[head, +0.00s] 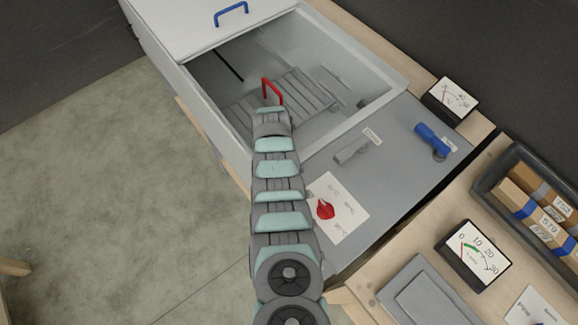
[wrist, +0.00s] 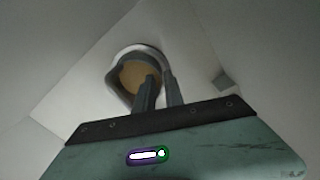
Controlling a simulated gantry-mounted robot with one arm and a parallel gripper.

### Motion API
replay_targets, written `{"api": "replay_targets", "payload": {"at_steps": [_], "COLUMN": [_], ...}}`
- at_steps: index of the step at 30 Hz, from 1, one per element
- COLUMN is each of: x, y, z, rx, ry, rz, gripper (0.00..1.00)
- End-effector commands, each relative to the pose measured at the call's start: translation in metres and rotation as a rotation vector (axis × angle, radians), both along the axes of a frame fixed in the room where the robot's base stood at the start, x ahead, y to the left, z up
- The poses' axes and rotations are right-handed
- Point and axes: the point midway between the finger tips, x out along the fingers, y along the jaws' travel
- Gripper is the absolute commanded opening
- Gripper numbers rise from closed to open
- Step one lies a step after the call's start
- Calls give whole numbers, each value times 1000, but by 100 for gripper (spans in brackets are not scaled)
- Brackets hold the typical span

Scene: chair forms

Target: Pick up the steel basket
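No thing in view can be made out for certain as the steel basket. In the head view, a grey slatted piece (head: 300,93) lies inside the open grey tank (head: 345,128), with a red handle (head: 280,92) standing up by my arm's end. My arm reaches into the tank and hides my gripper there. In the wrist view, the two dark fingers of my gripper (wrist: 162,82) are a little apart. They overlap a round grey-rimmed thing with a tan middle (wrist: 133,74). Contact with its rim cannot be told.
The tank's white lid (head: 190,25) with a blue handle is at the back left. The grey panel to the right carries a blue lever (head: 433,141) and a red knob (head: 325,209). A dark tray (head: 495,172) of boxes and a gauge (head: 472,255) stand at the right.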

Motion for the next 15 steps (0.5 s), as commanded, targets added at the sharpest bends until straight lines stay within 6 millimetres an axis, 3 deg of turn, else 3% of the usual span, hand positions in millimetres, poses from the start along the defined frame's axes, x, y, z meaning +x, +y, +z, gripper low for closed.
{"api": "replay_targets", "payload": {"at_steps": [5, 13, 15], "x": [2, 2, 2], "y": [-1, -1, -1], "z": [-25, -25, -24], "rx": [0, 0, 0], "ry": [-2, -3, -3], "rz": [0, -1, 0], "gripper": [13, 13, 8]}}
